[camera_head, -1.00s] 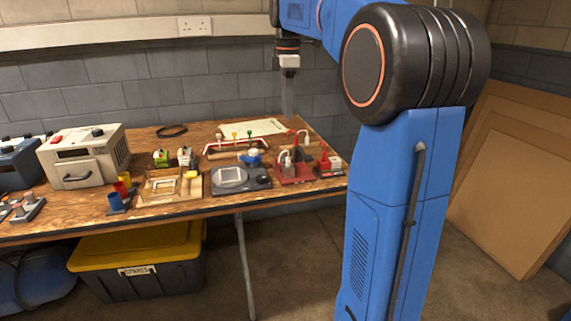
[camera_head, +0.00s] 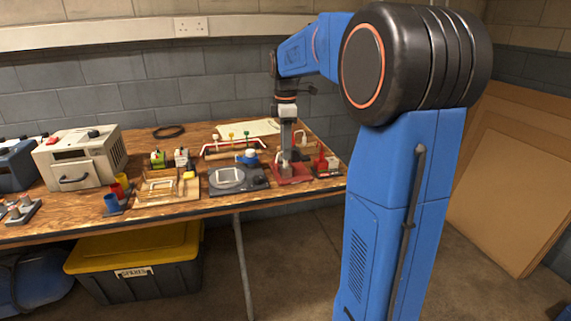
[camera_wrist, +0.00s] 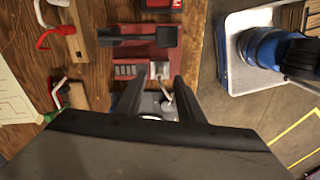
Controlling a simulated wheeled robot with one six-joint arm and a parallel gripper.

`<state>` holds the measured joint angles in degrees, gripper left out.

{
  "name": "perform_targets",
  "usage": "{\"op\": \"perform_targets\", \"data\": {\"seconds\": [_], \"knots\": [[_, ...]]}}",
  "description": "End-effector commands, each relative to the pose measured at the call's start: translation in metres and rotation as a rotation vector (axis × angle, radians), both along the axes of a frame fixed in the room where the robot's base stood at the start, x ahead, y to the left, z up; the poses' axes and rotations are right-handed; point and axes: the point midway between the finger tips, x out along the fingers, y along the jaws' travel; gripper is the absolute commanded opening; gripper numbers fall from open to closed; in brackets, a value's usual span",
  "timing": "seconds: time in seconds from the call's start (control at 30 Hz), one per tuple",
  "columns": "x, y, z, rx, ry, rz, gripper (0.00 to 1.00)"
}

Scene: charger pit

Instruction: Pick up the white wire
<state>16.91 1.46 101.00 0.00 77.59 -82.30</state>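My gripper (camera_wrist: 158,97) points down over the red base (camera_wrist: 132,52) on the table. Its two dark fingers are apart. In the wrist view a small pale curved piece (camera_wrist: 166,92), which looks like the white wire, lies between the fingertips; I cannot tell whether either finger touches it. In the head view my gripper (camera_head: 285,157) stands at the left part of the red base (camera_head: 292,174) and hides most of the wire there.
A grey device (camera_head: 232,182) and a wooden tray (camera_head: 168,190) lie left of the red base. A small red and white unit (camera_head: 327,166) stands close on its right. A wooden rack (camera_head: 230,153) is behind. The table's front edge is near.

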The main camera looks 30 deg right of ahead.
Motion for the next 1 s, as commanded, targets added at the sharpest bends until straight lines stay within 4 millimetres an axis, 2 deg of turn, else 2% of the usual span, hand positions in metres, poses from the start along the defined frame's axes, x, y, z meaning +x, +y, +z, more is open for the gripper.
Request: {"op": "perform_targets", "data": {"seconds": [0.1,0.2,0.43,0.47,0.6,1.0], "knots": [[0.0,0.0,-0.014,0.001,0.002,0.0,0.35],[0.0,0.0,-0.02,0.0,-0.001,0.0,0.35],[0.0,0.0,-0.022,0.0,-0.001,0.0,0.35],[0.0,0.0,-0.022,0.0,-0.001,0.0,0.32],[0.0,0.0,-0.021,0.0,-0.001,0.0,0.0],[0.001,0.0,-0.017,-0.001,-0.002,0.0,0.0]]}}
